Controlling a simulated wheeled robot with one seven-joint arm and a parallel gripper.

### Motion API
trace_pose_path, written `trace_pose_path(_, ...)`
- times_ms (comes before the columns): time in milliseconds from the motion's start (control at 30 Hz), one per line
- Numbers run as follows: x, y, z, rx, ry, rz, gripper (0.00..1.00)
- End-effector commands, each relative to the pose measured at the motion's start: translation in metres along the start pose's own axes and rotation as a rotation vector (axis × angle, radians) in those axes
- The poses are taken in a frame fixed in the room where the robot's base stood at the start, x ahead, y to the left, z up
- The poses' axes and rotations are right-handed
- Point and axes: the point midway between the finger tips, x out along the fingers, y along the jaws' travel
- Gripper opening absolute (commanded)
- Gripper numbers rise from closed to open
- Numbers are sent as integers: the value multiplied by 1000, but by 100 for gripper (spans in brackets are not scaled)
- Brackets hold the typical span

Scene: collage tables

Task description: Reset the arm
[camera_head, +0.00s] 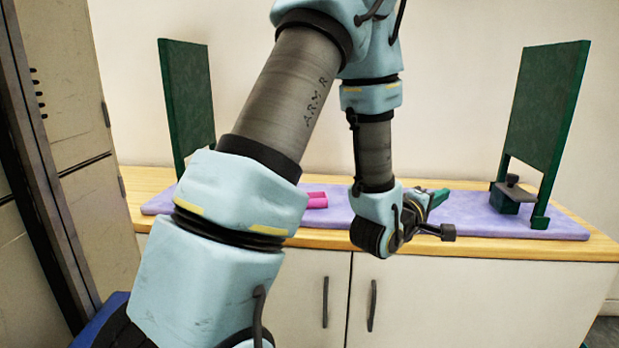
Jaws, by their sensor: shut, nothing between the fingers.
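My arm crosses the middle of the view, bent, with its upper part raised and its wrist hanging low over the front edge of the wooden counter (597,246). My gripper (424,203) is at the wrist's far side, small and partly hidden by the wrist. It is shut and holds nothing. A small green piece (438,198) shows just beyond it over the purple mat (480,217). I cannot tell whether the gripper touches it.
Green upright panels stand at the left (187,98) and right (541,112) of the mat. A dark block with a knob (512,194) sits by the right panel. Pink cylinders (317,200) lie behind my arm. A metal locker (65,110) is close on the left.

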Motion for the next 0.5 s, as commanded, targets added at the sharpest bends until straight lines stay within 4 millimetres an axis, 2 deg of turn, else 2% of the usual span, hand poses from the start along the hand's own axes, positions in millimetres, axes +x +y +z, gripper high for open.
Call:
trace_pose_path(267, -7, -16, -28, 123, 41, -126, 0)
trace_pose_path(500, -27, -38, -67, 290, 77, -321, 0)
